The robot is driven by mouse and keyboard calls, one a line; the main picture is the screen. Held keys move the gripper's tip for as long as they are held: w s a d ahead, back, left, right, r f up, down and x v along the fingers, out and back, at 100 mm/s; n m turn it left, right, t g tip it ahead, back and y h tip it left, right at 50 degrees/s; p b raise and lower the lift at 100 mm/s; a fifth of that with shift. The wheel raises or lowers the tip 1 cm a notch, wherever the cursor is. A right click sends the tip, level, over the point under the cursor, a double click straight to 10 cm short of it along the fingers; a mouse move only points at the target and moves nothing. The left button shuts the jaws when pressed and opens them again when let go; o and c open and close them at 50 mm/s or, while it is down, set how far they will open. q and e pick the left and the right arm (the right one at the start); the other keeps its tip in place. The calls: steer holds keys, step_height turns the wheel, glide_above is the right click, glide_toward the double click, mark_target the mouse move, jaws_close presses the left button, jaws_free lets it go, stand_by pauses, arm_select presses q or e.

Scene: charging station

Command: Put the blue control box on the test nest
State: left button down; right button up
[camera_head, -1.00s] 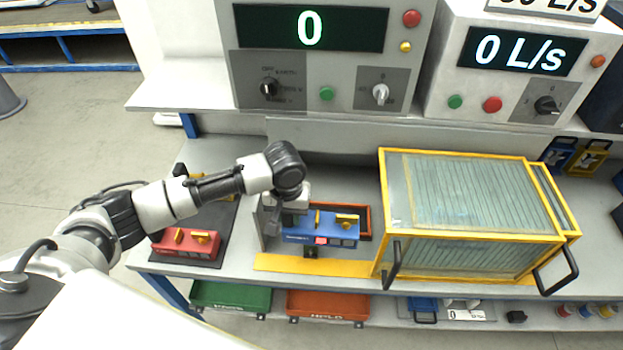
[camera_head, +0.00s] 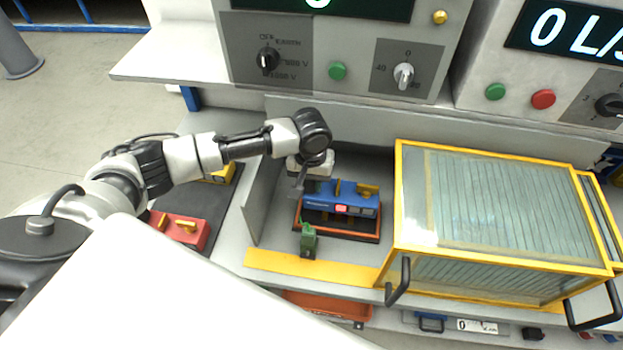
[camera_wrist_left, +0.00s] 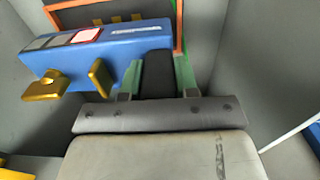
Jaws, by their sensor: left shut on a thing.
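The blue control box (camera_head: 345,195), with yellow knobs and a pale red button on its front, is over the test nest, a dark bed with an orange rim (camera_head: 338,236). My left gripper (camera_head: 303,188) is shut on the box's left end. In the left wrist view the box (camera_wrist_left: 95,48) extends left from my gripper (camera_wrist_left: 156,75). The orange rim (camera_wrist_left: 180,30) shows beyond it there. I cannot tell whether the box rests on the nest or hangs just above it. The right gripper is in neither view.
A glass case with a yellow frame (camera_head: 500,290) stands right of the nest. A grey upright panel (camera_head: 262,200) is at its left, a small green fixture (camera_head: 308,240) at its front. A red box (camera_head: 180,230) lies on a dark mat at left.

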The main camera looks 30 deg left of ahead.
arm_select(q)
steer(key=shift+r, duration=0.1)
steer(key=shift+r+p, duration=0.15)
steer(key=shift+p, duration=0.65)
steer(key=shift+f, duration=0.55)
steer(key=shift+f+b, duration=0.65)
steer(key=shift+f, duration=1.05)
steer(key=shift+f+b, duration=0.5)
steer(key=shift+f, duration=0.75)
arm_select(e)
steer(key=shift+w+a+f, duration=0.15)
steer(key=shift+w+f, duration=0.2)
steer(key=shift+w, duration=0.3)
arm_select(q)
steer(key=c, duration=0.8)
jaws_free()
steer(key=shift+s, duration=0.1)
step_height(320, 180, up, 11)
steer(key=shift+f+b, duration=0.1)
steer(key=shift+b, duration=0.5)
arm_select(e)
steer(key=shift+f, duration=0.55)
